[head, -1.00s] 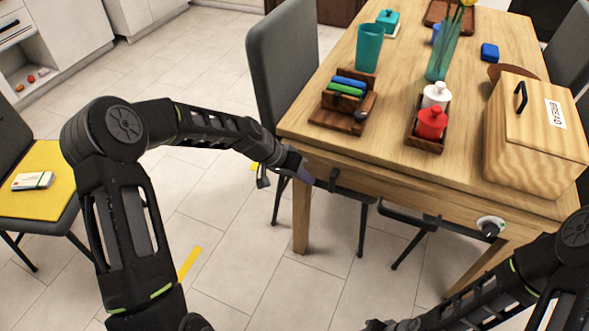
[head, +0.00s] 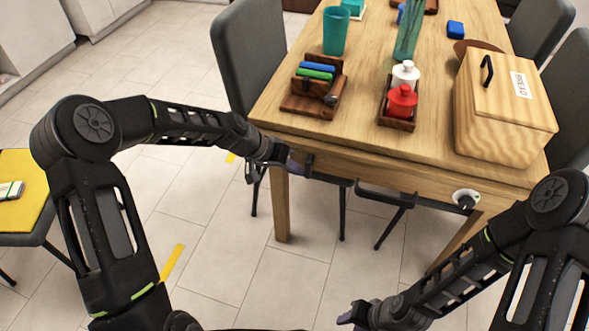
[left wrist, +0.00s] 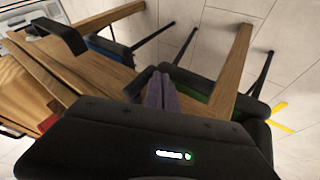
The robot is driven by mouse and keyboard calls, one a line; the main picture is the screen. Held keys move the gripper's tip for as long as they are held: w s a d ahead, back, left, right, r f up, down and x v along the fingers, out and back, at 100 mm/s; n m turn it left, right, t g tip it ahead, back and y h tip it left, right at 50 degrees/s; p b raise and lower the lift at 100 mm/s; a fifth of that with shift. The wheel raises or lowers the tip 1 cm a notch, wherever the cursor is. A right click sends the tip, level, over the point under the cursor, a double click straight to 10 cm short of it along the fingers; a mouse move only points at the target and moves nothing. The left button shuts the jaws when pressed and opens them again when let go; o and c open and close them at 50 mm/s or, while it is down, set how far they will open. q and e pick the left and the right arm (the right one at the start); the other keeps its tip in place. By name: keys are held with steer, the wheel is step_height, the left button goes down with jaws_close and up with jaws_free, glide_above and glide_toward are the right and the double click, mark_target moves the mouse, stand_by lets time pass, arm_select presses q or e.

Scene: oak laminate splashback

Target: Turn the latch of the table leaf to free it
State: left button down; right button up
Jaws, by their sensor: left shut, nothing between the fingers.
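The wooden table (head: 330,150) has a white round plate with a dark knob, which looks like the latch (head: 466,198), on its front side towards the right.
A black bar (head: 385,195) runs along the table front between fitting and latch; it seems to be a handle. On top stand a bread box (head: 505,110), a red bottle (head: 402,100) and a teal cup (head: 335,31). A grey chair (head: 250,60) is at the left.

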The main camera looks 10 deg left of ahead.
arm_select(q)
steer(key=shift+f+b, duration=0.15)
steer(key=shift+b, duration=0.3)
